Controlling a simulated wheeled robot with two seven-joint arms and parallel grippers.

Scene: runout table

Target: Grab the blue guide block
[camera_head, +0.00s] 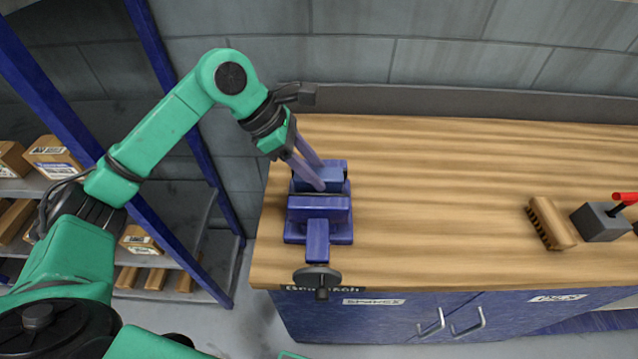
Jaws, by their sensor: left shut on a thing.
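A blue block (337,176), which looks like the guide block, sits at the back of the blue vise (318,232) on the left end of the wooden bench. Its lower part is hidden behind the vise's front jaw. My left gripper (321,178) reaches down from the upper left. Its two long purple-grey fingers are shut on the blue block, one fingertip nearer the front and one nearer the back. I cannot tell whether the block is clear of the vise. My right gripper is not in view.
The wooden bench (430,190) is bare in the middle. A wooden brush (551,222) and a grey block with a red-handled lever (600,222) stand at the right. The vise handle (317,277) overhangs the front edge. Shelves with cardboard boxes (52,155) are at the left.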

